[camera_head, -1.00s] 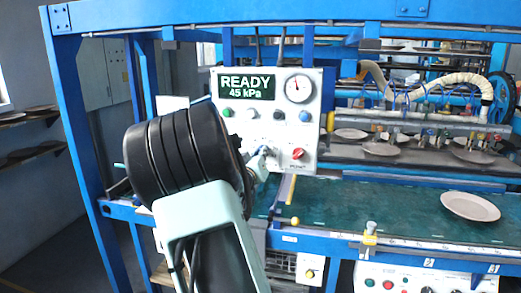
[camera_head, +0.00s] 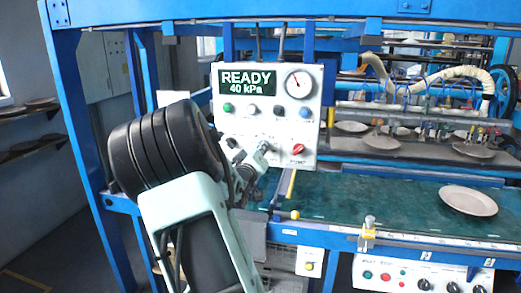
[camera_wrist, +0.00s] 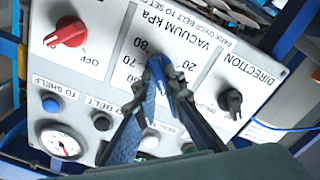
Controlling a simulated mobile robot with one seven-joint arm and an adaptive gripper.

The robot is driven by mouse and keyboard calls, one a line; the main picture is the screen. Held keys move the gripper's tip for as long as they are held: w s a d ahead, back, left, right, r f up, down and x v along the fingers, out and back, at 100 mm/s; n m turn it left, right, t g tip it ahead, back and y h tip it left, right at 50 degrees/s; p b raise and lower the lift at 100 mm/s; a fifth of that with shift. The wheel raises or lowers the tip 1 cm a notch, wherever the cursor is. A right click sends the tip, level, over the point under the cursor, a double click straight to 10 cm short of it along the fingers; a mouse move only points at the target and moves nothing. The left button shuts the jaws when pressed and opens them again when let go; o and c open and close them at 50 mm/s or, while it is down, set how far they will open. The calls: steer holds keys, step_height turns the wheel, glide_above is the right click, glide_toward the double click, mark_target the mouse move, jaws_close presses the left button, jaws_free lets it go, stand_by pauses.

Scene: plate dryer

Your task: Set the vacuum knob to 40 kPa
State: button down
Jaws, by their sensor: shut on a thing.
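The white control panel (camera_head: 225,130) has a green display (camera_head: 248,81) reading "READY 40 kPa". My gripper (camera_head: 263,149) is at the lower middle of the panel. In the wrist view my gripper (camera_wrist: 160,72) is shut on the vacuum knob (camera_wrist: 157,64), in the middle of the dial marked "VACUUM kPa". The fingers hide most of the knob and part of its scale; 20, 60, 70 and 80 can be read. I cannot see clearly where its pointer is.
A red knob (camera_wrist: 69,32) by "OFF" and a black direction knob (camera_wrist: 231,101) flank the dial. A round gauge (camera_head: 299,84) and several push buttons sit higher on the panel. A plate (camera_head: 468,200) lies on the green belt at the right.

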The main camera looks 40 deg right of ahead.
steer(key=c, duration=2)
jaws_free()
steer(key=v, duration=1.2)
